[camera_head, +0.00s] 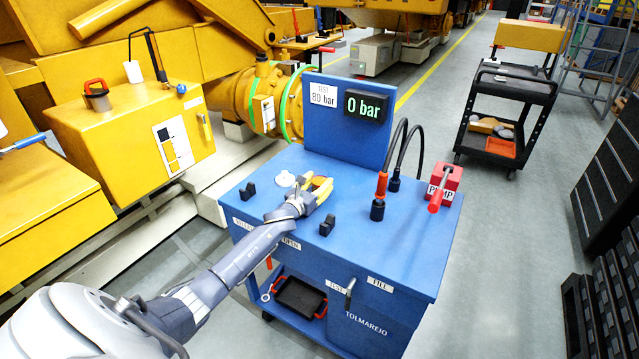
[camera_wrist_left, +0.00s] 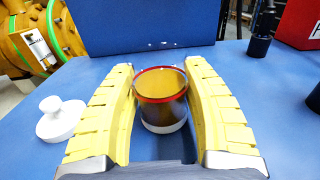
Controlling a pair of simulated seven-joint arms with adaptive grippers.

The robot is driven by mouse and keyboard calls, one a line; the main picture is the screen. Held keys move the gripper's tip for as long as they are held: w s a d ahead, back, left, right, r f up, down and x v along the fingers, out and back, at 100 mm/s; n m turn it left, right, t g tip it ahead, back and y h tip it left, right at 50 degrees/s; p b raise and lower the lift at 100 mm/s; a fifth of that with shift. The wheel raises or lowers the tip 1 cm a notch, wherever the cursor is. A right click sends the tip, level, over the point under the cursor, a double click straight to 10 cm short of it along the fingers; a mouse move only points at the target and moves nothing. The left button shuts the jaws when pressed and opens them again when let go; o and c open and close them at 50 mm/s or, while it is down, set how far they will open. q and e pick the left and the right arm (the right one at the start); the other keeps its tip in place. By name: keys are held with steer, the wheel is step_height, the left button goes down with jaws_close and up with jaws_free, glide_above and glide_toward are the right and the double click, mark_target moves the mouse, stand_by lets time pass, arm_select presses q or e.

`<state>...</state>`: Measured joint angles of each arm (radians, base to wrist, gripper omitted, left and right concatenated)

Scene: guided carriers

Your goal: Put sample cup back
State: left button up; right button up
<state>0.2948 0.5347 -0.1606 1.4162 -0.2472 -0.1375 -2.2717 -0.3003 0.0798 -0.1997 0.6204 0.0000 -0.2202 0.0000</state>
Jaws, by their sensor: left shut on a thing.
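The sample cup (camera_wrist_left: 162,105) is a clear cup with a red rim, amber contents and a white base. It stands upright between the yellow fingers of my left gripper (camera_wrist_left: 159,68), which is shut on it. In the head view the left gripper (camera_head: 317,188) holds the cup (camera_head: 322,181) at the top of the blue test cart (camera_head: 400,240); I cannot tell whether its base touches the surface. A white knobbed lid (camera_wrist_left: 61,118) lies on the cart top left of the gripper; it also shows in the head view (camera_head: 286,179). My right gripper is not in view.
The cart's back panel (camera_head: 345,130) with a "0 bar" display rises behind the cup. Black knobs (camera_head: 327,226), an orange-handled hose connector (camera_head: 380,190) and a red pump block (camera_head: 444,182) stand on the cart. A yellow tank (camera_head: 130,140) is at left. The cart top's front right is clear.

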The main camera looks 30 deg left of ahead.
arm_select(q)
steer(key=shift+f, duration=0.15)
steer(key=o, duration=1.3)
steer(key=shift+f, duration=0.1)
steer(key=shift+c, duration=0.2)
steer(key=shift+r, duration=0.2)
steer(key=s, duration=1)
steer(key=shift+d, duration=0.2)
steer(key=shift+s, duration=0.95)
